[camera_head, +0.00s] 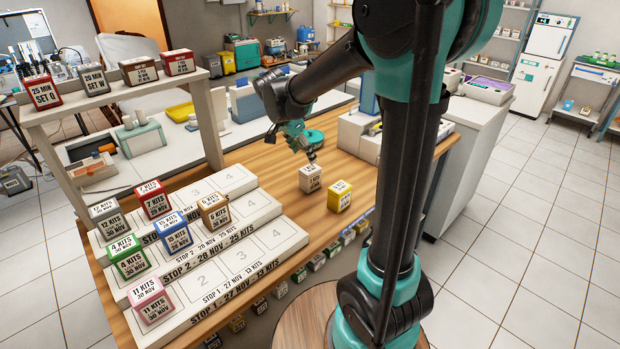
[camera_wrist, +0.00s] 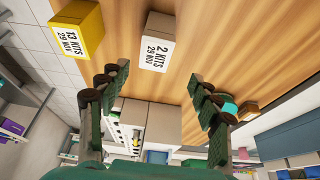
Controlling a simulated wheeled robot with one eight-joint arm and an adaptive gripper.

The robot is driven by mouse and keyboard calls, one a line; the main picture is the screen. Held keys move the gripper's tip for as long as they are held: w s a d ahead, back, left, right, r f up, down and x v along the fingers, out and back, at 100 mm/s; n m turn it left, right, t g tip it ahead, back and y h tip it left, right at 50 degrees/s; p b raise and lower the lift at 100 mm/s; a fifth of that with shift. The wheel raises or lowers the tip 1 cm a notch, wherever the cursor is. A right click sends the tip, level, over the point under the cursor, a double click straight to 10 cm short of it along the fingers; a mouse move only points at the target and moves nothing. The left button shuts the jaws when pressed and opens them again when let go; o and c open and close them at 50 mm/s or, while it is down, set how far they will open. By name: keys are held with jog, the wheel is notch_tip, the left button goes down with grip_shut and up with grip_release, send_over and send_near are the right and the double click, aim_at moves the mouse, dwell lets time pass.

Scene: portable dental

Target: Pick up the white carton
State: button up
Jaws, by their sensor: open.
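The white carton (camera_head: 311,178), marked 2 kits, 29 Nov, stands on the wooden table right of the stepped rack. It also shows in the wrist view (camera_wrist: 160,42), ahead of the fingertips and roughly between them across the picture. My gripper (camera_head: 311,157) is just above and behind the carton in the head view. In the wrist view my gripper (camera_wrist: 155,78) has its two fingers spread wide with nothing between them. I cannot tell the exact gap to the carton.
A yellow carton (camera_head: 340,195) stands close to the white one, on its right; it shows in the wrist view (camera_wrist: 77,30) too. The stepped rack (camera_head: 236,277) on the left holds several coloured cartons. Bare wood (camera_head: 262,160) lies left of the white carton.

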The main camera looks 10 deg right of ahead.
aim_at(310, 167)
jog(key=x, duration=0.6)
jog(key=shift+d+f, duration=0.1)
jog(key=shift+f, duration=0.1)
jog(key=shift+s+x, duration=0.2)
jog(key=shift+x, duration=1.15)
jog(key=shift+s+x, duration=0.2)
jog(key=shift+x, duration=1.15)
jog(key=c, duration=1.3)
